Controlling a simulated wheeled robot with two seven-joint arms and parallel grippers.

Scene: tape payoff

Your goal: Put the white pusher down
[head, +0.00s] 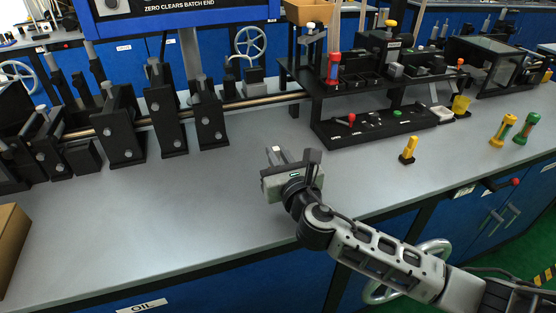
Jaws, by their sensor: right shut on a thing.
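My right gripper (293,157) is over the middle of the grey bench, its arm coming in from the lower right. Its jaws are shut on the white pusher (277,149), of which only a small pale end shows between the fingers. The rest of the pusher is hidden by the gripper. From this view I cannot tell how far the pusher is above the bench top (215,205). My left gripper is not in view.
Black roller stands (120,130) on a rail line the back left. A black two-level rack (375,128) stands behind and right of the gripper. A yellow piece (408,150) and yellow-green pieces (526,128) stand at right. A cardboard box (10,240) is front left. The bench's front middle is clear.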

